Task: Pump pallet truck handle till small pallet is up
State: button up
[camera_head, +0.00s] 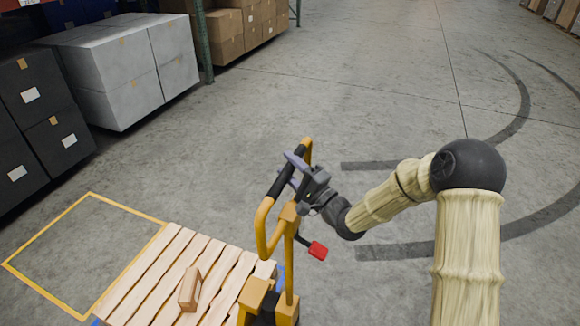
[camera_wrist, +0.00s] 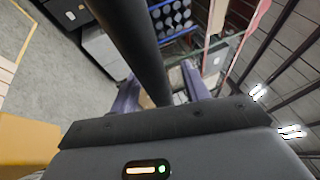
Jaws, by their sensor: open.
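The yellow pallet truck handle (camera_head: 264,222) is a loop with a black grip at its top, standing up from the truck (camera_head: 286,305). My gripper (camera_head: 290,168) is at the black grip, its two fingers on either side of it. In the wrist view the dark grip bar (camera_wrist: 138,45) passes between my fingers (camera_wrist: 160,95), which are apart. I cannot tell whether they touch it. A red pedal or lever (camera_head: 318,250) shows beside the handle's mast. The small wooden pallet (camera_head: 150,285) is at lower left by the truck; its height off the floor is unclear.
A small wooden block (camera_head: 190,288) lies on the pallet. A yellow outlined square (camera_head: 88,194) is on the floor at left. Dark boxes (camera_head: 40,125), white boxes (camera_head: 125,65) and brown cartons (camera_head: 225,38) stand at left and back. Open floor lies behind and right.

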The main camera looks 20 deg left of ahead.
jog(key=c, duration=1)
grip_shut()
